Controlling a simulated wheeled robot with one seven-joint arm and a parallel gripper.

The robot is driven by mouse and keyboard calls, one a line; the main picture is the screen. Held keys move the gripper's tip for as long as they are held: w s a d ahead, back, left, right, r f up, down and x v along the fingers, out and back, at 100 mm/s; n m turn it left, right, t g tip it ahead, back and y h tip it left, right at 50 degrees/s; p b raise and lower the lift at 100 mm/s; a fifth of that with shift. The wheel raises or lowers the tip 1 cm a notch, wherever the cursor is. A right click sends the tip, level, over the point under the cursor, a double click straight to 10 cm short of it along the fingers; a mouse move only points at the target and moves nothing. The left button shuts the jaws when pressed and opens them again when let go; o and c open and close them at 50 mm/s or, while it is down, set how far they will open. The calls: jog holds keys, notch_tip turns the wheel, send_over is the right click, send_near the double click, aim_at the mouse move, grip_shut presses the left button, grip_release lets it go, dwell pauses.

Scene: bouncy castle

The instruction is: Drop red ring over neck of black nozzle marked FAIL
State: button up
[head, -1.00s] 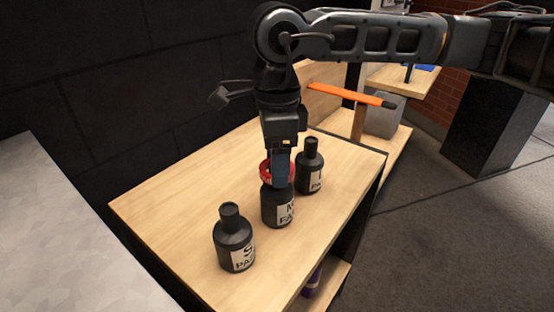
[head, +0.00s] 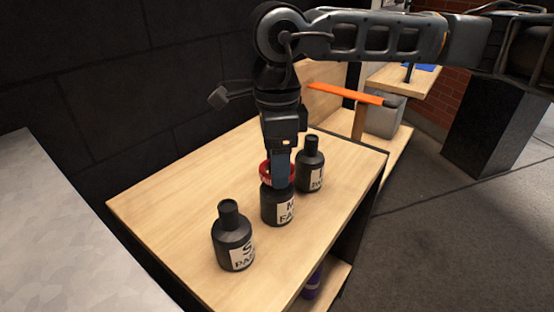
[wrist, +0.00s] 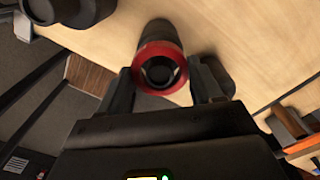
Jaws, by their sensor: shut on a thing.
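The red ring (head: 264,172) is held by my gripper (head: 281,180) at the neck height of the middle black nozzle (head: 274,208), whose partly hidden label shows M and FA. In the wrist view the ring (wrist: 160,66) sits between the two fingers (wrist: 163,88), and the dark nozzle top shows inside its opening. The fingers are shut on the ring. The ring looks lined up around the neck, but I cannot tell how low it sits. My gripper hides most of the neck in the head view.
A black nozzle with an S and PA label (head: 233,238) stands front left. Another black nozzle (head: 311,165) stands close behind right of the middle one. All stand upright on the wooden table (head: 165,205). An orange bar (head: 345,94) lies beyond. The table's left part is clear.

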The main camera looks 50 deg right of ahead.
jog(key=shift+f+b, duration=0.5)
jog(key=shift+b, duration=0.7)
dwell(0.6)
jog(key=o, duration=1.1)
jog(key=shift+r, duration=3.95)
